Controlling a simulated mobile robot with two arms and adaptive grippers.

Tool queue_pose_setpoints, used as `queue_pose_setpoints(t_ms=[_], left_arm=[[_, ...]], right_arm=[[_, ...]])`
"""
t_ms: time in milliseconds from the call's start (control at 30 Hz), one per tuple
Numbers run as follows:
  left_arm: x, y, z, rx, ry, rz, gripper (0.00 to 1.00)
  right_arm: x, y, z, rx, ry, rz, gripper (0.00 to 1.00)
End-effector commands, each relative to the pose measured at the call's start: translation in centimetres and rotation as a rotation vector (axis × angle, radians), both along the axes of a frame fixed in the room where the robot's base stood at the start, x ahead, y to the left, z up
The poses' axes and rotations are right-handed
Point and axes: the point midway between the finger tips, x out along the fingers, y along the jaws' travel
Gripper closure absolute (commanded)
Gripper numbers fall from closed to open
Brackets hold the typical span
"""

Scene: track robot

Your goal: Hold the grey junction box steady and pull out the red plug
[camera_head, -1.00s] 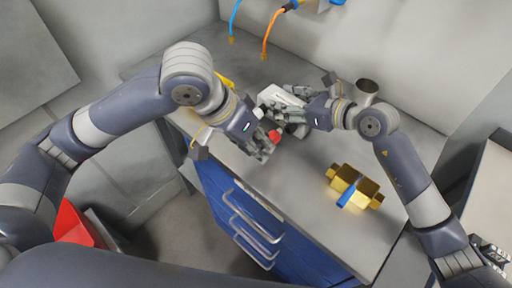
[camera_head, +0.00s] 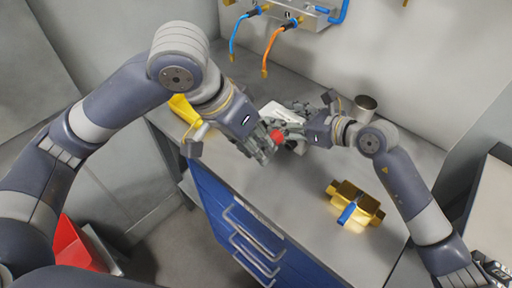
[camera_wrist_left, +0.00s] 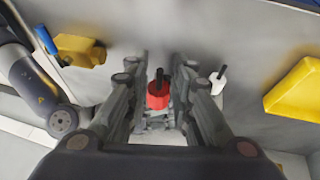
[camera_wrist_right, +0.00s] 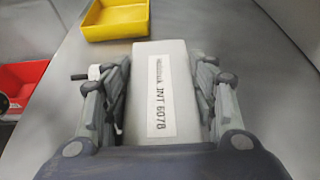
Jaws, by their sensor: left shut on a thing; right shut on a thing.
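The grey junction box (camera_head: 280,110) is over the bench, partly hidden by both grippers. The right wrist view shows its pale labelled face (camera_wrist_right: 160,95) between the fingers of my right gripper (camera_head: 294,124), which is shut on it. The red plug (camera_head: 277,136) sits at the fingers of my left gripper (camera_head: 270,143). In the left wrist view the red plug (camera_wrist_left: 158,95) lies between those fingers, which are shut on it. A white plug (camera_wrist_left: 218,82) stands beside it, outside the fingers. Whether the red plug is still seated in the box is hidden.
A brass fitting with a blue handle (camera_head: 355,205) lies on the bench (camera_head: 310,190) to the right. A metal cup (camera_head: 364,108) stands behind my right wrist. A yellow bin (camera_head: 184,108) is at the left. Blue and orange cables (camera_head: 268,50) hang from the wall.

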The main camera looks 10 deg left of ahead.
Motion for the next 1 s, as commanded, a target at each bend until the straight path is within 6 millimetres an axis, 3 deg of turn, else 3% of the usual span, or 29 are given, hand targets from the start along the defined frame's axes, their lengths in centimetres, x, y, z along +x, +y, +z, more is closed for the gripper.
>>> queue_pose_setpoints(t_ms=[200,233,300,333,767,1000], left_arm=[[0.0,0.0,0.0,0.000,0.000,0.001,1.00],[0.0,0.0,0.0,0.000,0.000,0.001,1.00],[0.0,0.0,0.0,0.000,0.000,0.001,1.00],[0.0,0.0,0.0,0.000,0.000,0.001,1.00],[0.0,0.0,0.0,0.000,0.001,0.001,1.00],[0.0,0.0,0.0,0.000,0.001,0.001,1.00]], right_arm=[[0.0,-0.2,-0.5,-0.010,0.005,-0.003,0.76],[0.0,-0.2,-0.5,-0.010,0.005,-0.003,0.42],[0.0,-0.2,-0.5,-0.010,0.005,-0.003,0.27],[0.0,-0.2,-0.5,-0.009,0.005,-0.003,0.24],[-0.2,-0.4,0.0,-0.003,0.001,-0.001,0.24],[-2.2,-3.7,1.4,-0.007,0.000,-0.004,0.24]])
